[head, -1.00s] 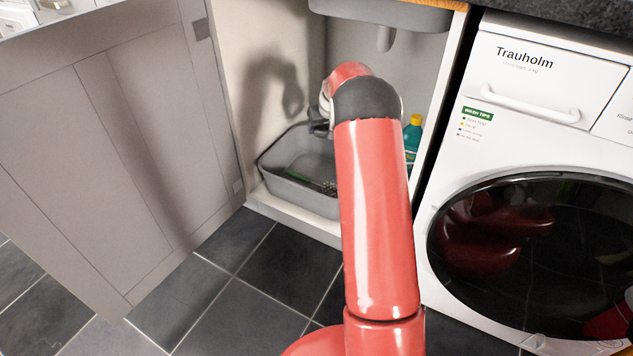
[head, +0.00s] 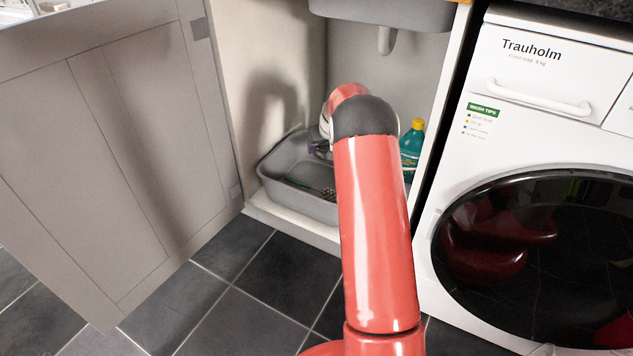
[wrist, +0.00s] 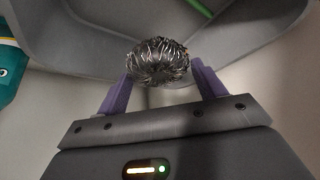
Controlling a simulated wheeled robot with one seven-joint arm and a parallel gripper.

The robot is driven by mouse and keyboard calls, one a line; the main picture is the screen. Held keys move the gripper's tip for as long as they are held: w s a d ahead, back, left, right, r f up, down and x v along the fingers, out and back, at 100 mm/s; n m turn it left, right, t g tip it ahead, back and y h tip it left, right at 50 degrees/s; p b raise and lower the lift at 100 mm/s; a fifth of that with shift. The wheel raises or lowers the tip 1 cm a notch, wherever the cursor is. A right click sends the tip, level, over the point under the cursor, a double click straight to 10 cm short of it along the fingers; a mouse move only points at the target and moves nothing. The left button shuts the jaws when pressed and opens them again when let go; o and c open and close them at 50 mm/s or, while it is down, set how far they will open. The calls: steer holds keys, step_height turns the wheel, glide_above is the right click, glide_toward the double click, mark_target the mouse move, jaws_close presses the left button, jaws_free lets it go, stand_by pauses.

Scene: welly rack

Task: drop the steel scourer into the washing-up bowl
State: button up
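The steel scourer (wrist: 160,62) is a round tangle of silvery wire in the wrist view. It sits between the tips of the two purple fingers of my gripper (wrist: 161,72), which close on it from both sides. The grey washing-up bowl (head: 300,204) stands on the cupboard floor in the head view. Its grey wall and floor (wrist: 85,35) fill the top of the wrist view, beyond the scourer. In the head view my gripper (head: 319,148) is over the back part of the bowl, partly hidden by my arm; the scourer is hidden there.
A brush with a green handle (head: 297,183) lies in the bowl. A teal bottle with a yellow cap (head: 412,145) stands right of my arm. The sink basin (head: 385,12) and its drain hang above. The open cupboard door (head: 110,150) is left, the washing machine (head: 540,120) right.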

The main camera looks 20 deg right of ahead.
steer(key=o, duration=0.4)
steer(key=shift+c, duration=0.2)
steer(key=shift+r, duration=0.1)
steer(key=v, duration=0.7)
steer(key=shift+s+r+p, duration=0.2)
steer(key=shift+r+p, duration=0.1)
steer(key=shift+p, duration=0.15)
